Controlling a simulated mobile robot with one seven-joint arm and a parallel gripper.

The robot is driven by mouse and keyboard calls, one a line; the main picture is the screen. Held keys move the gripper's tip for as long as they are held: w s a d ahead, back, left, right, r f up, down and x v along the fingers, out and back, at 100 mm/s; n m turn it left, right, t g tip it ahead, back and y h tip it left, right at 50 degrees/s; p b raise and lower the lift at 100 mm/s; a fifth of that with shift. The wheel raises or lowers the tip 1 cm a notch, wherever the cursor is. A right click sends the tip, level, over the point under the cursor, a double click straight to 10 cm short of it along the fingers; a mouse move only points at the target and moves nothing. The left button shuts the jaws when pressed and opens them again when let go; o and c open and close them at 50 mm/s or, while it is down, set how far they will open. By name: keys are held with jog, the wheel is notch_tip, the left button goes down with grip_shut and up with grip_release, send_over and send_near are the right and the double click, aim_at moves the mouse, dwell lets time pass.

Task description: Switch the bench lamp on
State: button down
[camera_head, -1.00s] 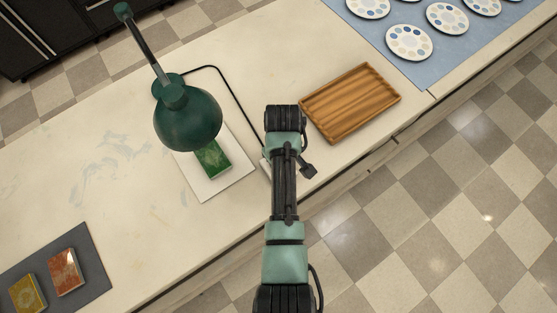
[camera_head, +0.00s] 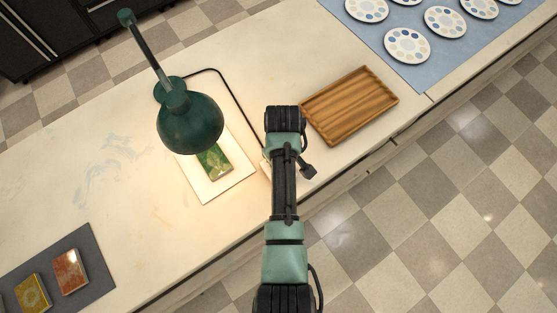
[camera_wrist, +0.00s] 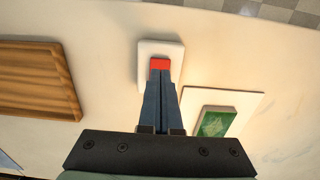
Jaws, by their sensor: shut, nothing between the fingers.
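The green bench lamp (camera_head: 190,122) stands on the bench, its shade tilted over a white sheet. Warm light falls on the bench and sheet around it, so the lamp is lit. In the wrist view a white switch box (camera_wrist: 146,50) with a red button (camera_wrist: 159,64) lies under my gripper (camera_wrist: 160,75). My gripper is shut and empty, its fingertips at the red button; I cannot tell whether they touch it. In the head view my arm hides the fingertips and most of the switch.
Round palettes lie on a blue mat (camera_head: 375,45). A black cord runs behind the lamp.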

notch_tip(320, 180, up, 5)
jog(key=p, duration=0.4)
jog(key=shift+f, duration=0.1)
dwell(0.5)
